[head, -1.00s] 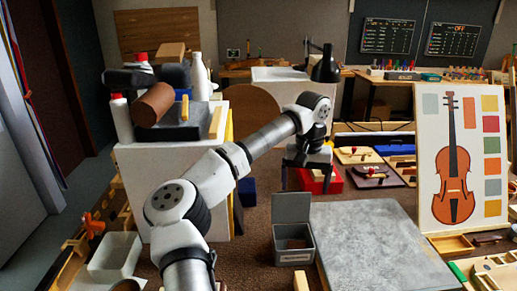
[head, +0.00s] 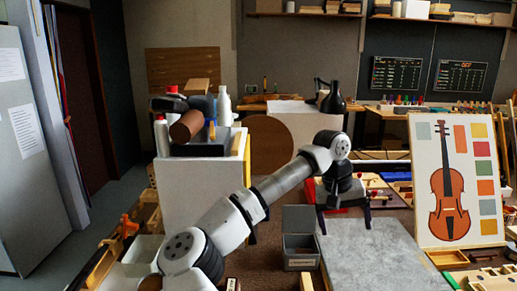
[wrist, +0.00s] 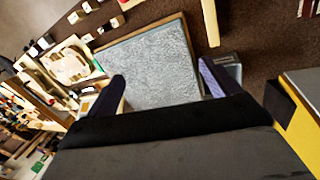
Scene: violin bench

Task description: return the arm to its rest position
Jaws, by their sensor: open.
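My gripper (head: 344,212) is at the end of my arm, pointing down at the far left edge of the grey slab (head: 375,262) in the head view. Its two fingers are apart with nothing between them. In the wrist view my gripper (wrist: 160,88) also shows both dark fingers spread, with the grey slab (wrist: 150,62) beyond them. I cannot tell how high above the slab the fingertips are.
A grey open bin (head: 300,240) stands left of the slab. A red tray (head: 311,195) is partly hidden behind my gripper. A violin picture board (head: 455,150) stands at right. A white block (head: 205,190) bearing bottles stands at left.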

